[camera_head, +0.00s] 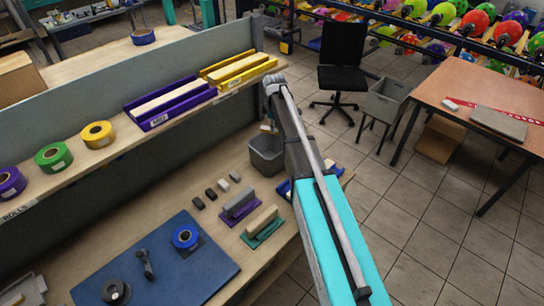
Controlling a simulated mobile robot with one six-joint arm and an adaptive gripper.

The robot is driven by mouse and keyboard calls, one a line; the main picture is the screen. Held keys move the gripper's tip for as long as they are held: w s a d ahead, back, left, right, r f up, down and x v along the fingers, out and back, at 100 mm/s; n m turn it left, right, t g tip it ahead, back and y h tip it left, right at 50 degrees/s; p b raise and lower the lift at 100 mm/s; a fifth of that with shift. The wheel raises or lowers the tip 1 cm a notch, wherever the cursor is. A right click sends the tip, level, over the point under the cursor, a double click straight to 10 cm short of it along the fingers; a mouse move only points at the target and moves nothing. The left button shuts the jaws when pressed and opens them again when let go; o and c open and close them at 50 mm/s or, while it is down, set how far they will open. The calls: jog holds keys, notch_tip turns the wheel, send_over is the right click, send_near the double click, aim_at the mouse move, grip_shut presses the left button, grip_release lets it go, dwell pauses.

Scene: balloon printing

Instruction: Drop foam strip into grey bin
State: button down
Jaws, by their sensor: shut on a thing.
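A small dark grey bin (266,158) stands on the workbench, right of the middle. My arm reaches up from the bottom right, and its wrist end is above and just behind this bin. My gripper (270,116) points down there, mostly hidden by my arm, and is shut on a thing. A small pale piece (267,128), likely the foam strip, shows at the bin's upper rim below the gripper. I cannot tell whether it is above the rim or inside. Another grey bin (385,103) stands on legs beside the orange-brown table.
The shelf (120,150) holds tape rolls, a purple tray (160,121) and yellow trays (246,73) with pale strips. A blue mat (205,270) is at the front. A black chair (342,75) stands behind.

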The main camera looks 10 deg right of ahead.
jog(key=shift+f+b, duration=2.4)
jog(key=shift+f, duration=0.25)
jog(key=shift+c, duration=2.2)
grip_release()
jog(key=s+d+f+m+b, duration=0.1)
jog(key=s+m, duration=1.1)
jog(key=s, duration=1.7)
jog(key=shift+s+m, duration=0.15)
jog(key=shift+m, duration=0.15)
